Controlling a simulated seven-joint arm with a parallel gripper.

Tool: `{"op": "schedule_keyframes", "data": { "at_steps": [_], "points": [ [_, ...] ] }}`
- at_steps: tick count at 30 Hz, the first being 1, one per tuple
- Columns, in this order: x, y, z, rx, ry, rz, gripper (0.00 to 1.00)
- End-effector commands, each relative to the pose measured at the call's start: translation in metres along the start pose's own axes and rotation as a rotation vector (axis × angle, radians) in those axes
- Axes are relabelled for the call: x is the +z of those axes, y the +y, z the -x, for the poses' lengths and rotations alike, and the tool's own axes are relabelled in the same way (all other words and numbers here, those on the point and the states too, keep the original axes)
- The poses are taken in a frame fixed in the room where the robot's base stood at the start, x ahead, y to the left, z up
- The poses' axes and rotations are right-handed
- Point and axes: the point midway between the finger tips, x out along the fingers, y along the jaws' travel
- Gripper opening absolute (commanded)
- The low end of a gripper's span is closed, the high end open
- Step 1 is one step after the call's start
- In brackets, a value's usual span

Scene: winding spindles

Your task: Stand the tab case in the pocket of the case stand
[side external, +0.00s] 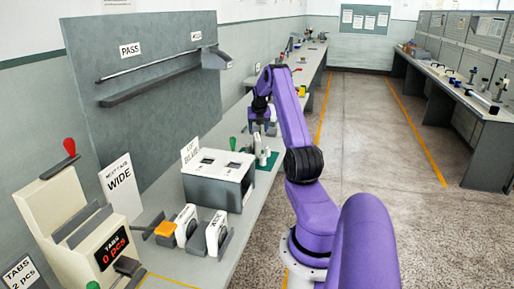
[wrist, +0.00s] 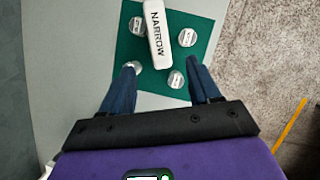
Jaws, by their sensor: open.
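A white case marked NARROW (wrist: 157,35) lies on a green mat in the wrist view, among several small silver round pieces. In the side external view, the white shape on the mat (side external: 257,145) is small and partly hidden by my arm. My gripper (wrist: 162,66) is open, its two blue fingers apart above the near end of the NARROW case, with nothing held. It also shows in the side external view (side external: 262,112), over the bench. Two white cases (side external: 186,224) stand upright in dark grey holders (side external: 196,243) at the front of the bench; their lettering is too small to read.
A tab machine (side external: 85,225) with a red lever and a "0 pcs" display stands at front left, by a WIDE sign (side external: 120,185). A light grey box (side external: 218,180) stands between the holders and the green mat (side external: 267,160). An orange block (side external: 166,229) sits left of the cases.

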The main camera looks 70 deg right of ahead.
Motion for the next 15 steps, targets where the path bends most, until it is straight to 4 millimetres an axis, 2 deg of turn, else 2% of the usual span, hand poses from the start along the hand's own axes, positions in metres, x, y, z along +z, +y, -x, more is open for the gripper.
{"op": "schedule_keyframes", "data": {
  "at_steps": [3,10,15],
  "points": [
    [0.000,0.000,-0.012,0.000,-0.001,-0.001,0.62],
    [0.000,0.000,-0.023,0.000,-0.001,-0.001,0.62],
    [0.000,-0.001,-0.045,0.000,0.001,-0.001,0.62]
  ]
}}
